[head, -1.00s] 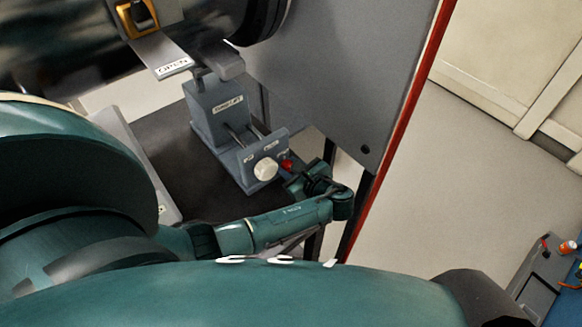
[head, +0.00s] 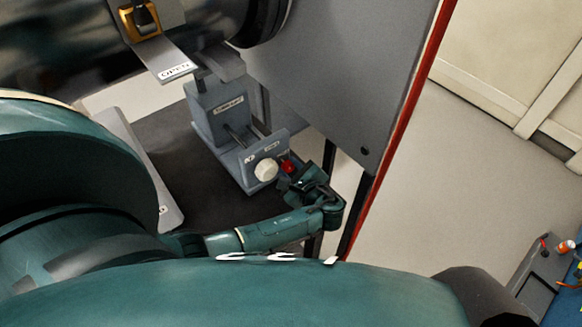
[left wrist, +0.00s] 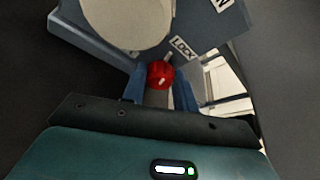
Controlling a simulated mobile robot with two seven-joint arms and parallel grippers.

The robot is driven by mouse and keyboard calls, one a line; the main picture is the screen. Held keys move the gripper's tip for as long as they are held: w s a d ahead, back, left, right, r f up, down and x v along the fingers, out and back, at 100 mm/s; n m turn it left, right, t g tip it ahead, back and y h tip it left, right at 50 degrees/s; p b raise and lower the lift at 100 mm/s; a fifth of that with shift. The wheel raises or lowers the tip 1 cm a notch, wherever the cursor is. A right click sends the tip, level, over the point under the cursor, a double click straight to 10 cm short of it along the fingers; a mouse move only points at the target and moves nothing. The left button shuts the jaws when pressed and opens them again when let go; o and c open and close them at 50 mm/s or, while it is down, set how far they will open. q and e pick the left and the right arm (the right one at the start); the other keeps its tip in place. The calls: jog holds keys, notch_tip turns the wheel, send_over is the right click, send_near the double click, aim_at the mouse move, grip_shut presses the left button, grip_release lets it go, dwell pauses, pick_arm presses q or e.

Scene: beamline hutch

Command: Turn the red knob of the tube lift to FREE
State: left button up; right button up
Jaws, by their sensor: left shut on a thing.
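The tube lift (head: 222,117) is a blue-grey block with a front plate that carries a large cream knob (head: 265,169) and the small red knob (head: 289,167). My left gripper (head: 290,179) is at the red knob, coming from the lower right. In the left wrist view the red knob (left wrist: 160,74) sits between the blue fingers of my left gripper (left wrist: 159,88), which is shut on it. A white mark at the knob's top edge points toward the LOCK label (left wrist: 183,47). No FREE label is readable. My right gripper is not in view.
The cream knob (left wrist: 128,20) is close beside the red one. A grey panel (head: 340,70) with a red edge stands right of the lift. An OPEN plate (head: 170,68) is above it. A dark surface (head: 190,165) lies left of the lift.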

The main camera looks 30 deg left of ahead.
pick_arm(q)
jog(key=shift+s+f+n+t+b, duration=0.1)
jog(key=shift+n+t+b, duration=0.35)
jog(key=shift+n, duration=0.45)
jog(key=shift+t, duration=0.25)
jog(key=o, duration=1)
jog(key=shift+c, duration=0.2)
